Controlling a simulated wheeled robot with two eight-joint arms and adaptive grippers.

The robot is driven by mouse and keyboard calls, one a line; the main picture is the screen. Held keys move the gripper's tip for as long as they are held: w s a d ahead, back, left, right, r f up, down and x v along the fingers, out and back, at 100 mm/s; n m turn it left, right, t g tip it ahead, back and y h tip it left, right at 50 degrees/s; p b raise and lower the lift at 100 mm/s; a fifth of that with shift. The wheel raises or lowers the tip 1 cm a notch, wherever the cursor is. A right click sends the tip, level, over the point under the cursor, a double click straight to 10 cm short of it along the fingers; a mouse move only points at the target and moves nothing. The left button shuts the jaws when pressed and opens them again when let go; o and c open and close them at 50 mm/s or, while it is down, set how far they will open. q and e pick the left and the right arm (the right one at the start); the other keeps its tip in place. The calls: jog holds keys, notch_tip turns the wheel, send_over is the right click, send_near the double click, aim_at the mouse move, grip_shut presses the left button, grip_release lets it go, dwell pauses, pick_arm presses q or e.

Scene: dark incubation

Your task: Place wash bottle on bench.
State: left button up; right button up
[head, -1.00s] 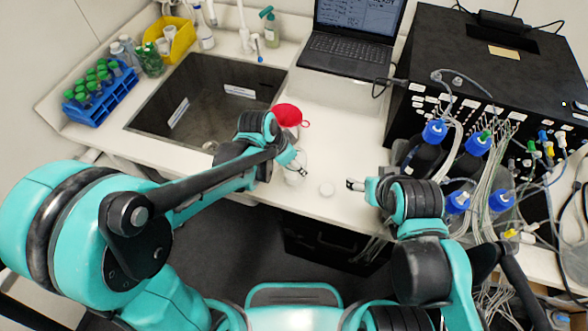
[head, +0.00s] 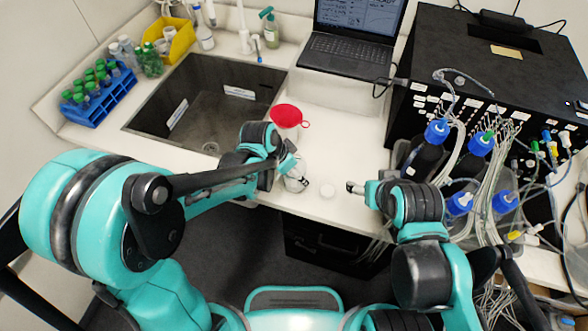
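My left gripper (head: 298,181) is low over the front edge of the bench (head: 340,150), left of a small white round piece (head: 327,190). A whitish bottle-like thing (head: 293,173) shows at its fingers, mostly hidden by the gripper; it may be the wash bottle. I cannot tell whether the fingers are closed on it. My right gripper (head: 354,187) is right of the white round piece, with its fingertips a little apart and nothing between them. A red funnel-like piece (head: 287,115) sits on the bench behind the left gripper.
A sink (head: 205,105) lies to the left. A blue tube rack (head: 100,95), a yellow bin (head: 170,42) and a green-topped spray bottle (head: 270,30) stand around it. A laptop (head: 350,40) is at the back. Blue-capped bottles (head: 436,132) and cables crowd the right.

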pick_arm(q)
jog(key=shift+r, duration=0.25)
jog(key=p+v, duration=0.4)
jog(key=v, duration=0.8)
jog(key=s+a+r+n+t+y, duration=0.3)
jog(key=s+a+n, duration=0.6)
jog(key=a, duration=0.5)
jog(key=shift+r+n+t, duration=0.7)
notch_tip(320, 180, down, 10)
jog(key=b, duration=1)
